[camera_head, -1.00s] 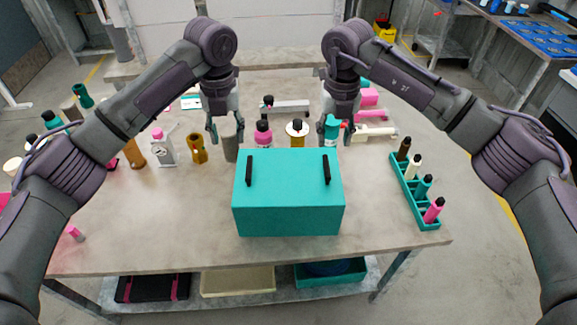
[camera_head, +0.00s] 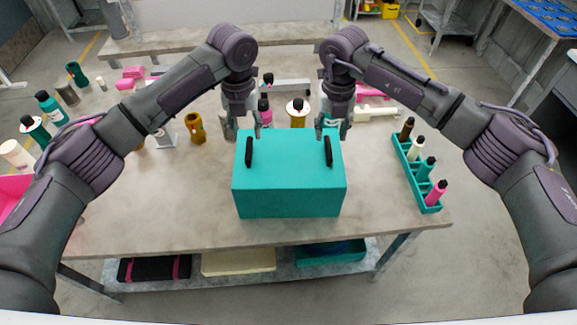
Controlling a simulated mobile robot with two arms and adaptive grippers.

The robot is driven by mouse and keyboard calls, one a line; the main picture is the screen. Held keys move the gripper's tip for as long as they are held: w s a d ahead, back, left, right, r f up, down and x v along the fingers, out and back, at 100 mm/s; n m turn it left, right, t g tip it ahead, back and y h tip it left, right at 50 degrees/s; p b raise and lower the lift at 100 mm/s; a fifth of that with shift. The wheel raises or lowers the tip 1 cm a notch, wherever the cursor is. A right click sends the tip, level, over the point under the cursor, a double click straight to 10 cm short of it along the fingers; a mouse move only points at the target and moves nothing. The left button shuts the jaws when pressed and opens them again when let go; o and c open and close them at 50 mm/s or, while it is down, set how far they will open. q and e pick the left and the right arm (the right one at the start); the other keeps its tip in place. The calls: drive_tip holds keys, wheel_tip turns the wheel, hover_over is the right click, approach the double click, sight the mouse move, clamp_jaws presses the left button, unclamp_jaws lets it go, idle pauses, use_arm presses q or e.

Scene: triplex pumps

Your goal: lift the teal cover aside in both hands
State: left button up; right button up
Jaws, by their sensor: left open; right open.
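The teal cover (camera_head: 288,190) is a box with two black handles on its top, standing near the front middle of the table. The left handle (camera_head: 249,152) and the right handle (camera_head: 328,151) run front to back. My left gripper (camera_head: 243,134) is open just behind and above the left handle, pointing down. My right gripper (camera_head: 331,132) is open just behind and above the right handle. Neither gripper holds anything, and whether the fingertips touch the cover cannot be told. What is under the cover is hidden.
A teal rack (camera_head: 416,178) with several bottles stands on the right of the table (camera_head: 150,222). A brass part (camera_head: 196,128) stands to the left.

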sight(249, 147)
use_arm(q)
wheel_tip(249, 147, down, 7)
use_arm(e)
wheel_tip(249, 147, down, 7)
use_arm(q)
drive_tip(key=shift+c, duration=0.2)
use_arm(e)
drive_tip(key=shift+c, duration=0.2)
use_arm(q)
clamp_jaws()
use_arm(e)
clamp_jaws()
use_arm(q)
drive_tip(key=shift+r, duration=0.1)
